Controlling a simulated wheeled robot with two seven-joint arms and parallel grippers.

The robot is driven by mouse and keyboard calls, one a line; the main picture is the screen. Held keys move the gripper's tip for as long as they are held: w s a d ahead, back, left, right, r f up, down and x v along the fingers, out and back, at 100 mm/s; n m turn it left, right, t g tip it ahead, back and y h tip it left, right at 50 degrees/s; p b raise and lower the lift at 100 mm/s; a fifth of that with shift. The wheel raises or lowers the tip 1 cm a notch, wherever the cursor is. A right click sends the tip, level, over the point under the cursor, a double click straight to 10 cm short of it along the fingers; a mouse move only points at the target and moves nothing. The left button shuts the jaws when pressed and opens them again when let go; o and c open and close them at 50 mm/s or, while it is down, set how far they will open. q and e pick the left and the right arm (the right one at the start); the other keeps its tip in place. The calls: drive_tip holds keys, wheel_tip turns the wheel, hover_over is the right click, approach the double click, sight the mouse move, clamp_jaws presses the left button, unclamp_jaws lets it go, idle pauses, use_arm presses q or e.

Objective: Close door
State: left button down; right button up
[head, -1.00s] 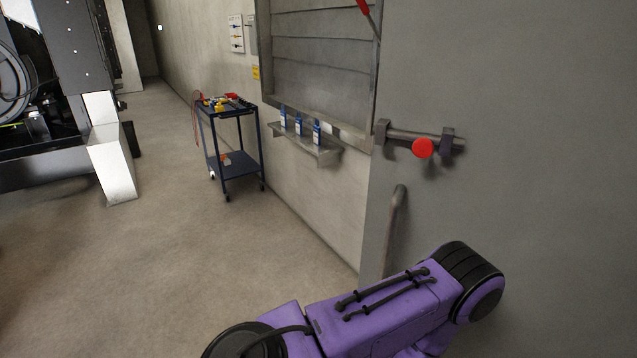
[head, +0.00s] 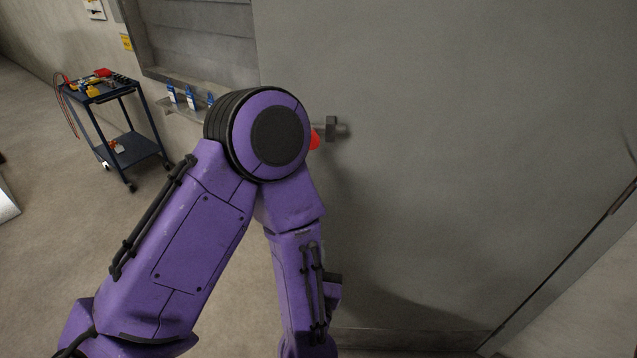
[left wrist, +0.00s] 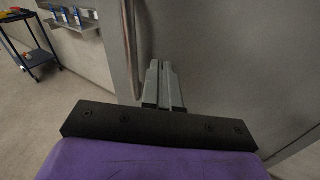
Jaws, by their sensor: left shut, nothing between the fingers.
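The grey door (head: 440,140) fills the right half of the head view and stands in front of the wall with the shutter. Its latch bar (head: 332,128) with a red knob (head: 315,140) is partly hidden behind my purple left arm. In the left wrist view the door (left wrist: 215,60) fills the right side, and its vertical pull handle (left wrist: 131,45) runs down just left of my fingers. My left gripper (left wrist: 164,68) is shut and empty, its fingertips close to the door face; I cannot tell whether they touch it. My right gripper is not in view.
A blue tool cart (head: 112,125) stands at the left by the wall. A shelf (head: 183,113) with several blue bottles (head: 191,98) hangs under a shutter (head: 200,40). The door's lower edge is at the bottom right.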

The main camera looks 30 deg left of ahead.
use_arm(q)
drive_tip(key=r+n, duration=0.2)
drive_tip(key=b, duration=0.8)
approach(321, 191)
drive_tip(key=shift+y, duration=0.3)
drive_tip(key=p+x, duration=0.1)
drive_tip(key=x, duration=0.1)
drive_tip(key=p+x, duration=0.2)
drive_tip(key=x, duration=0.1)
drive_tip(key=shift+w, duration=0.4)
drive_tip(key=shift+w+a+f+p, duration=0.2)
drive_tip(key=shift+w+a+p, duration=0.15)
drive_tip(key=shift+w, duration=0.15)
drive_tip(key=shift+d, duration=0.1)
drive_tip(key=shift+w, duration=0.1)
